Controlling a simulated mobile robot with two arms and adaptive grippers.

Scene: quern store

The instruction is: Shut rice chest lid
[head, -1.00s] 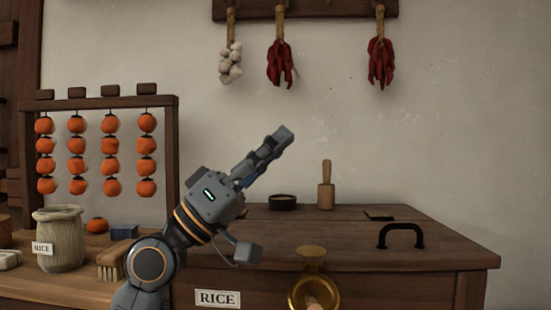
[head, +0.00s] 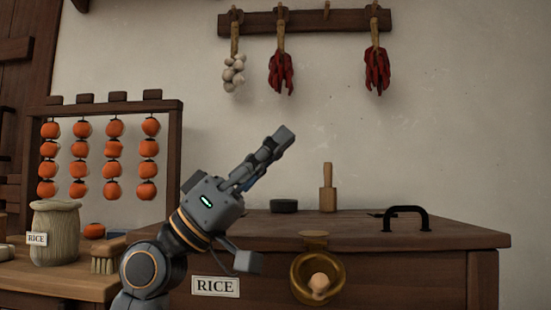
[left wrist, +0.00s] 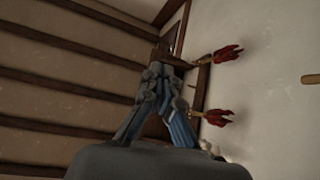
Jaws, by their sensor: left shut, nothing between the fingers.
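The rice chest (head: 400,280) is dark wood with a RICE label (head: 215,286) on its front. Its lid (head: 340,232) lies flat and level on top, with a black handle (head: 405,211) at the right. I see no clear gap under the lid's front edge. A brass fitting (head: 330,268) with a round wooden peg (head: 319,283) is at the chest's front. My left gripper (head: 284,136) points up and right above the lid's left part, shut and empty, apart from the lid. Its closed fingers also show in the left wrist view (left wrist: 160,75). My right gripper is out of view.
A dark dish (head: 284,206) and a wooden pestle (head: 328,188) stand at the lid's back. At left, a side table (head: 60,275) holds a RICE sack (head: 56,235) and a brush (head: 106,256), near hanging persimmons (head: 114,150). Chillies (head: 376,70) hang on the wall.

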